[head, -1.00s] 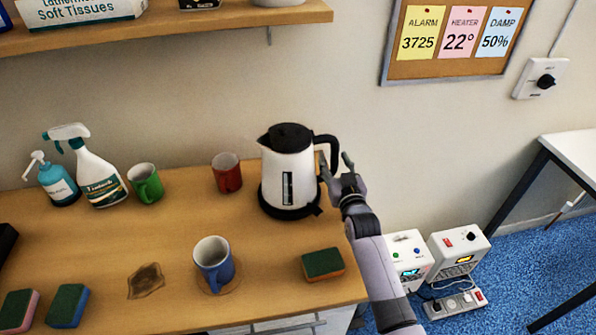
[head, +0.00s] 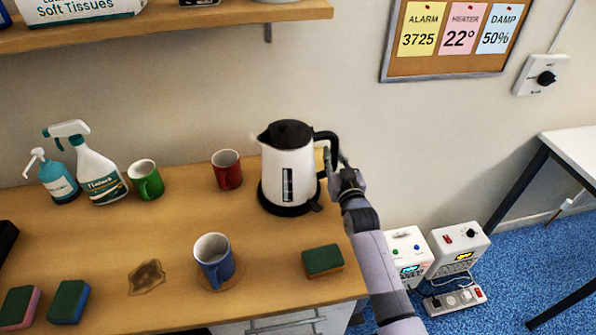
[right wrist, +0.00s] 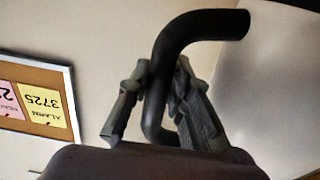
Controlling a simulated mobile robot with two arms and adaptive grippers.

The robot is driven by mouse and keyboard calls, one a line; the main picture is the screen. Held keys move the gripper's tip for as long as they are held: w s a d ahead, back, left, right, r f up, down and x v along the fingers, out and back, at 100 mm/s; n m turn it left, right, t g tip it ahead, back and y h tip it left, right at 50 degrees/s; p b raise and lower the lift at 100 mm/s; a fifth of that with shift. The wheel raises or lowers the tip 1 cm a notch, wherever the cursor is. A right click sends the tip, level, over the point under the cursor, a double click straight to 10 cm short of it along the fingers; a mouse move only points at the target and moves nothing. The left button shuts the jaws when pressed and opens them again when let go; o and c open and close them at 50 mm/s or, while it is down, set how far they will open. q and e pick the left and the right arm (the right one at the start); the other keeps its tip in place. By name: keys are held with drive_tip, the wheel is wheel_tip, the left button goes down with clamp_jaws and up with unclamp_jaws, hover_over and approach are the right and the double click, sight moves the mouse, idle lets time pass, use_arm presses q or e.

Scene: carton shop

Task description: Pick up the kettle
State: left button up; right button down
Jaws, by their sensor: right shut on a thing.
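The white kettle (head: 285,180) with a black lid and handle stands upright on its black base at the right end of the wooden counter. My right gripper (head: 335,162) is at the handle on the kettle's right side. In the right wrist view, the fingers of my right gripper (right wrist: 165,95) are on both sides of the black handle (right wrist: 168,60) and shut on it. The kettle's white body (right wrist: 275,75) fills the right of that view. My left gripper is not in view.
A red mug (head: 227,170) stands left of the kettle. A blue mug (head: 214,260) and a green sponge (head: 322,261) are nearer the front. A green mug (head: 146,180) and spray bottle (head: 98,170) are further left. A shelf (head: 180,27) is above.

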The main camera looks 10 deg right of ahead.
idle(0.6)
drive_tip(key=shift+w+r, duration=0.1)
drive_tip(key=shift+r, duration=0.25)
drive_tip(key=shift+r, duration=0.15)
